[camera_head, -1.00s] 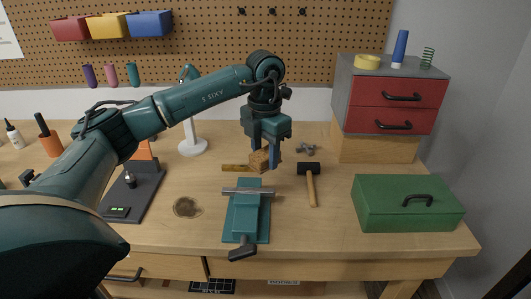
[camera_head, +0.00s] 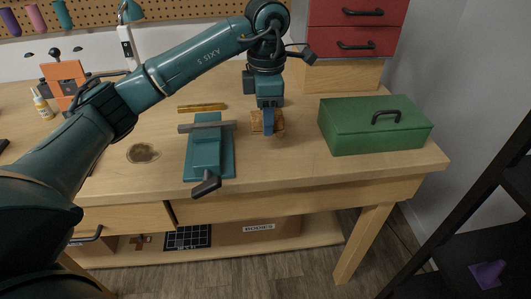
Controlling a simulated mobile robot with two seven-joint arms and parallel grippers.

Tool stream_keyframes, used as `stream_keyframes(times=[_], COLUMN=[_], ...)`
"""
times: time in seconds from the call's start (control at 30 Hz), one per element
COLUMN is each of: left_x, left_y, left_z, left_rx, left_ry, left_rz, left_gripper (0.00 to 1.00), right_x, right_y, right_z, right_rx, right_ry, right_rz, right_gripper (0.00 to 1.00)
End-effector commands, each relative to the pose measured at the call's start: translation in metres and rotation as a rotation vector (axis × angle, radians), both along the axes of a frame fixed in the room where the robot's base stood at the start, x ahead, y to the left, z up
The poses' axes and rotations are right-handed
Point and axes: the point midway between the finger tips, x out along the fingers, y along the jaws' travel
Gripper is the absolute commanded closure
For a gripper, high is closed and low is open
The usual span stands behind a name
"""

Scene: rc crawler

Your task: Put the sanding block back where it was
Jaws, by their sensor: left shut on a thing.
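My left gripper (camera_head: 268,121) points down over the workbench (camera_head: 310,165) and is shut on the tan sanding block (camera_head: 257,125). The block shows on both sides of the blue finger, to the right of the teal vise (camera_head: 207,150). I cannot tell whether the block touches the bench top. My right gripper is out of view.
The green toolbox (camera_head: 350,137) stands to the right of the gripper. A yellow bar (camera_head: 202,107) lies behind the vise, and a round brown patch (camera_head: 142,153) lies left of it. The red drawer unit (camera_head: 352,40) is behind. A dark shelf (camera_head: 470,215) stands front right.

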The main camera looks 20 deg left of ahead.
Motion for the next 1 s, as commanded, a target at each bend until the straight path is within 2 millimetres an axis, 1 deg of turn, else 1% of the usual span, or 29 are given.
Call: stream_keyframes(times=[0.03,0.1,0.2,0.37,0.5,0.6,0.83,0.97,1.0], left_x=[-0.001,-0.001,-0.001,-0.001,-0.001,0.000,0.000,0.000,0.000], left_y=[0.000,0.000,0.000,0.001,0.001,0.001,0.001,0.001,0.001], left_z=[-0.010,-0.022,-0.034,-0.046,-0.066,-0.076,-0.076,-0.081,-0.079], left_rx=[0.000,0.000,0.000,0.000,0.000,0.000,0.000,0.000,0.000], left_ry=[0.005,0.004,0.002,0.002,0.004,0.001,0.000,0.000,0.000], left_rz=[0.000,0.001,0.001,0.003,0.005,0.004,0.004,0.004,0.004], left_gripper=[0.82,0.82,0.82,0.82,0.82,0.82,0.82,0.82,0.58], right_x=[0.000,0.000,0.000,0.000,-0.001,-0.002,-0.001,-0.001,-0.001], right_y=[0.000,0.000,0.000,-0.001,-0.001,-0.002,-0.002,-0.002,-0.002], right_z=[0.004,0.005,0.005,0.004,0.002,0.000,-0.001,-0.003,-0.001], right_rx=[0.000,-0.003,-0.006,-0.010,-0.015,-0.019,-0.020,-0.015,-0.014], right_ry=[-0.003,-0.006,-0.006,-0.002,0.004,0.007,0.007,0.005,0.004], right_rz=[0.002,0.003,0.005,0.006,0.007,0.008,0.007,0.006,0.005], right_gripper=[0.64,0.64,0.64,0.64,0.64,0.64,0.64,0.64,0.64])
